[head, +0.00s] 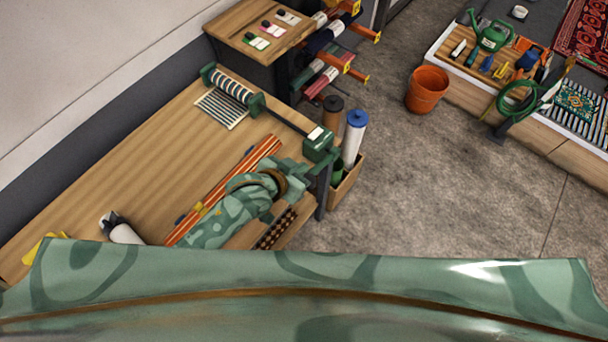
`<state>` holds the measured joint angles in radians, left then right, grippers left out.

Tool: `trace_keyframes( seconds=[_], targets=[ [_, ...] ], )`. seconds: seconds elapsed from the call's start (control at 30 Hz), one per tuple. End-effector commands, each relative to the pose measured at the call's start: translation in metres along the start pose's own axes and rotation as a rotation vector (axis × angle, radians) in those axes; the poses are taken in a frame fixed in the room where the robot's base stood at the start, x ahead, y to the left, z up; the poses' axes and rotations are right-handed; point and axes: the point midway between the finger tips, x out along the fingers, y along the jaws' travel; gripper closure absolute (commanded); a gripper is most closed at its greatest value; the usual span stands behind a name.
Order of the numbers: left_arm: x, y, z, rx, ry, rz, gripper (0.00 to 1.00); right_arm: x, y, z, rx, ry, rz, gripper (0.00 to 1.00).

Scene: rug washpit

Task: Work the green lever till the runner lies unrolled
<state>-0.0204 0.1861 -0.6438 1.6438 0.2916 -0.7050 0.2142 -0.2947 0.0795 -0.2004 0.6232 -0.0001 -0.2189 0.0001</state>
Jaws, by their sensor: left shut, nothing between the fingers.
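The runner (221,110) is striped dark and pale. A short flat length of it lies on the bench, and the rest is wound on a roller between green end brackets (209,75). A dark rod runs from the roller to a green housing (318,144) at the bench's right edge. I cannot make out the green lever clearly; it may be at this housing, partly behind my gripper. My left gripper (297,169), in green camouflage colours, is shut and empty, just in front of the housing. I cannot tell whether it touches. My right gripper is not in view.
An orange striped strip (225,188) lies on the wooden bench (130,170) beside my left arm. A white cylinder (124,233) and yellow item (45,248) lie lower left. A crate with rolls (354,135) and an orange bucket (427,90) stand right; open floor lies beyond.

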Motion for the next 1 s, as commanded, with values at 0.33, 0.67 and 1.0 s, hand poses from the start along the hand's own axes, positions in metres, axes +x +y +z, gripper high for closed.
trace_keyframes(
  seconds=[0.33, 0.67, 1.0],
  targets=[
    [0.047, 0.0, 0.025, 0.001, -0.004, 0.0, 1.0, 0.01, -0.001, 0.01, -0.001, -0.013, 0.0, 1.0],
    [0.05, 0.0, 0.039, 0.0, 0.0, 0.0, 1.0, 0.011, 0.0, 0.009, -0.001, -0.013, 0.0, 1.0],
    [0.051, 0.0, 0.042, 0.0, 0.008, 0.0, 1.0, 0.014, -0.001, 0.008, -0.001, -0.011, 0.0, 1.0]
  ],
)
